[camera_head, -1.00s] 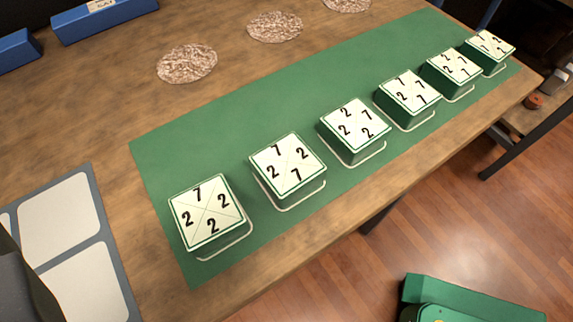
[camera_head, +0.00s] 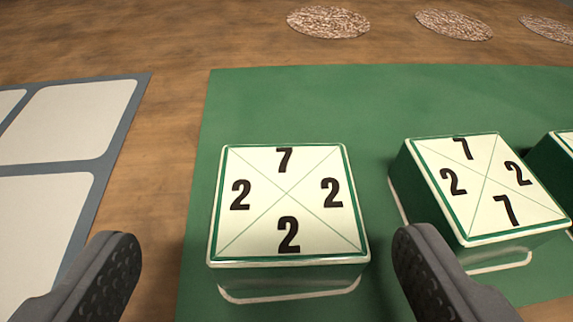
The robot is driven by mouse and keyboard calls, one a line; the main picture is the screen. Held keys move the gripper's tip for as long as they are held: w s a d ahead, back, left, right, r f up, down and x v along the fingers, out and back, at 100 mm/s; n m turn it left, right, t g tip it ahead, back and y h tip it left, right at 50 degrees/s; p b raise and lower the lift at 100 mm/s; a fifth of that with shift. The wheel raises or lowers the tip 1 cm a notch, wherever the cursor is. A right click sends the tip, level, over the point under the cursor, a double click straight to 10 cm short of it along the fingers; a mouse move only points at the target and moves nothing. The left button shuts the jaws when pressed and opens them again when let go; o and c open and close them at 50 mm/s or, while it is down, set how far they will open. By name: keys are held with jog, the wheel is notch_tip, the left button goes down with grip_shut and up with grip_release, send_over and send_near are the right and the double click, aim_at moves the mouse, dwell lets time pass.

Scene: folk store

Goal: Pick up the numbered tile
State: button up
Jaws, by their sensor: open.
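A numbered tile (camera_head: 287,205) stands on the green mat (camera_head: 300,105). It is a green block with a cream top, marked 7 at the far edge and 2 on the other three edges. My gripper (camera_head: 262,260) is open, with one dark finger to the left of this tile and one to the right. Neither finger appears to touch it. A second tile (camera_head: 485,185) stands to the right, marked 7, 2, 2 and 7, close to my right finger. A third tile (camera_head: 562,150) is cut off at the right edge.
A grey board with white squares (camera_head: 75,115) lies on the wooden table (camera_head: 180,50) at the left. Several speckled round discs, one of them nearest (camera_head: 328,21), lie beyond the mat. The mat behind the tiles is clear.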

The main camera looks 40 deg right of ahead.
aim_at(286, 230)
jog(key=x, duration=0.3)
jog(key=b+x, duration=0.1)
jog(key=shift+d+f, duration=0.25)
jog(key=shift+d, duration=0.3)
jog(key=shift+w+d+f, duration=0.1)
jog(key=shift+w+d, duration=0.1)
jog(key=shift+w, duration=0.15)
jog(key=c, duration=1.1)
